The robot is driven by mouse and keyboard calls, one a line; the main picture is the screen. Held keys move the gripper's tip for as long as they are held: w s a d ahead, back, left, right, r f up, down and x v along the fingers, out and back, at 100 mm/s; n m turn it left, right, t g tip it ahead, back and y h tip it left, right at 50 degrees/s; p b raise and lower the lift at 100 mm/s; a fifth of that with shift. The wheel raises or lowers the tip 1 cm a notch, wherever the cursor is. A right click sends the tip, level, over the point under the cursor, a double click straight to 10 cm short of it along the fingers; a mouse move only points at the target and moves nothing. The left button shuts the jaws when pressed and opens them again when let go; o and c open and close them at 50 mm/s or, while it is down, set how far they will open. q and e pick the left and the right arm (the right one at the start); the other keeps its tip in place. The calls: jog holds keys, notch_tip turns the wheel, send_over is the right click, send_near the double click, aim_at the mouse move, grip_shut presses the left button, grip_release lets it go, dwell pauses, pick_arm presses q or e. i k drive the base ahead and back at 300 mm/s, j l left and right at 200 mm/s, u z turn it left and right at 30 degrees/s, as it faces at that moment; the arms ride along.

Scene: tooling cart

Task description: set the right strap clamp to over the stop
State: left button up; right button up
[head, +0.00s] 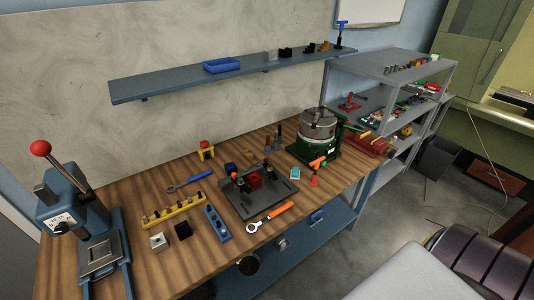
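A dark fixture plate (275,203) lies on the wooden bench, near its middle. A red block (255,181) sits on it. Small dark clamp parts stand on either side of the block; the right strap clamp (269,174) appears to be the one at the block's right, with a reddish top. The left one (237,180) stands at the block's left. The parts are too small to tell how the right strap is turned or which piece is the stop. Neither of my grippers shows in this view.
An orange-handled wrench (272,216) lies along the plate's front edge. A blue holder (217,224) and yellow rail (174,211) are to the left. A green-based chuck (318,125) stands to the right. A press (85,220) occupies the left end. A shelf (240,74) hangs above.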

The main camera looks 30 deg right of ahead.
aim_at(272, 175)
jog(key=i+l, duration=0.15)
jog(key=l, duration=0.15)
jog(key=i+l+u, duration=0.15)
jog(key=l, duration=0.15)
jog(key=i+l, duration=0.1)
jog(key=l, duration=0.2)
jog(key=i+l+u, duration=0.1)
jog(key=l, duration=0.25)
